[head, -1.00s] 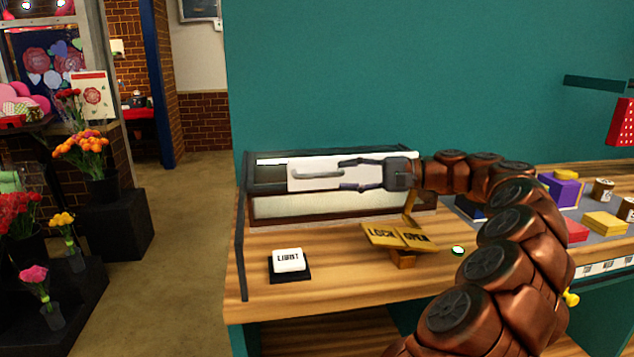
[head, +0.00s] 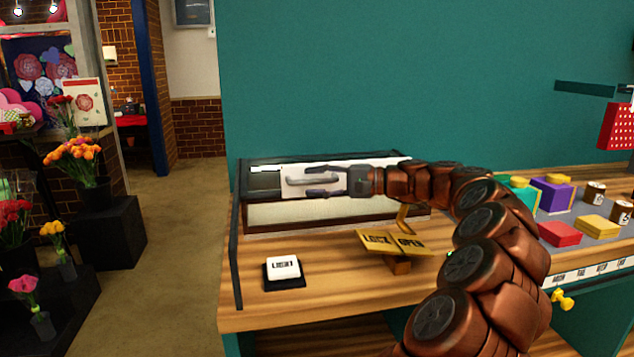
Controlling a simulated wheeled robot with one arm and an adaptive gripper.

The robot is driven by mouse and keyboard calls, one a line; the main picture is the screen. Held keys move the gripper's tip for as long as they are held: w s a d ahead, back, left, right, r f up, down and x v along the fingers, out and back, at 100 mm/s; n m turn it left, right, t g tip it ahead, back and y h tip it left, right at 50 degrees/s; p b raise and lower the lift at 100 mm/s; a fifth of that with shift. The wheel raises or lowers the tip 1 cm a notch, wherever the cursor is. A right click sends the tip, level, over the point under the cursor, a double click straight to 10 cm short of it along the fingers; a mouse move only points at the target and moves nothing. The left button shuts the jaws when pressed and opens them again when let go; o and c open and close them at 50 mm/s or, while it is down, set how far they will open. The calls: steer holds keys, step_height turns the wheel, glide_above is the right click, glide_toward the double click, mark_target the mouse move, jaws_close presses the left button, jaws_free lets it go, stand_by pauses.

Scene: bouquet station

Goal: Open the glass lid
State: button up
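The glass lid (head: 265,180) is the dark-framed top of a long case (head: 300,213) on the wooden counter; it looks closed. A white plate on it carries a grey handle (head: 312,181). A gold lever (head: 404,217) stands by a sign (head: 392,242) reading LOCK and OPEN, on the OPEN side.
A white LIGHT button (head: 284,267) sits on the counter at front left. Coloured boxes (head: 560,234) and small jars stand at right. Flowers stand on the left.

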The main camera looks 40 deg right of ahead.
steer(key=shift+c, duration=0.3)
jaws_close()
stand_by(0.3)
